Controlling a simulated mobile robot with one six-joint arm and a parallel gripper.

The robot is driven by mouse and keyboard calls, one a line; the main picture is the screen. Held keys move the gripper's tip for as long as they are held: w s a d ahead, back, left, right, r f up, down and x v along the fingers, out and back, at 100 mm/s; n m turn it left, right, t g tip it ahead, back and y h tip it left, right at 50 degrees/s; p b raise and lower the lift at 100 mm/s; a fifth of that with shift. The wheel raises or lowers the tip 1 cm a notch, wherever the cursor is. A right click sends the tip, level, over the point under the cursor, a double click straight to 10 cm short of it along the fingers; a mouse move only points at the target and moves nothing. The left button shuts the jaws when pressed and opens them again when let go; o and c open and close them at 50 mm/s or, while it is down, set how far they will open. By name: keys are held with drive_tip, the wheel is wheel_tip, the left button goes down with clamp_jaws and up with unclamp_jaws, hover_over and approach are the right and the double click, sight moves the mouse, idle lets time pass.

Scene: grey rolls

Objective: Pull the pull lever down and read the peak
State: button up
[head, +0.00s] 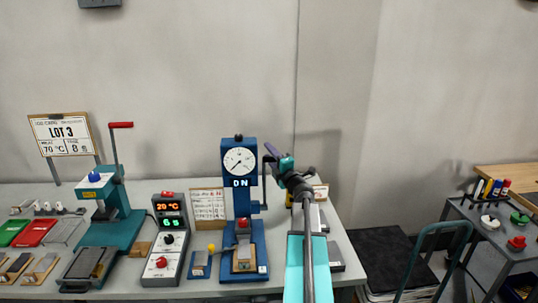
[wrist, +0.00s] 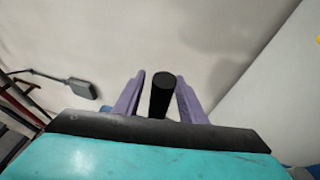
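The blue tester (head: 238,190) stands on the bench with a round white dial (head: 239,161) and a small display under it that looks like "0 N". The dial needle is too small to read exactly. Its black pull lever (head: 264,186) is on the tester's right side. My gripper (head: 271,151) is at the lever's upper end, its purple fingers partly hidden by my arm in the head view. In the wrist view, a black cylindrical handle (wrist: 160,97) stands between the two fingers of my gripper (wrist: 161,78). Narrow gaps show beside the handle, so the fingers look open around it.
A grey control box (head: 170,240) with red and green readouts and a teal press (head: 105,205) with a red handle stand left of the tester. A written sheet (head: 208,203) is behind. A grey cart (head: 500,235) stands at right.

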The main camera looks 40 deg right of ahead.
clamp_jaws()
drive_tip(key=shift+a, duration=0.15)
idle(0.4)
drive_tip(key=shift+a+f+b, duration=0.1)
drive_tip(key=shift+b, duration=0.5)
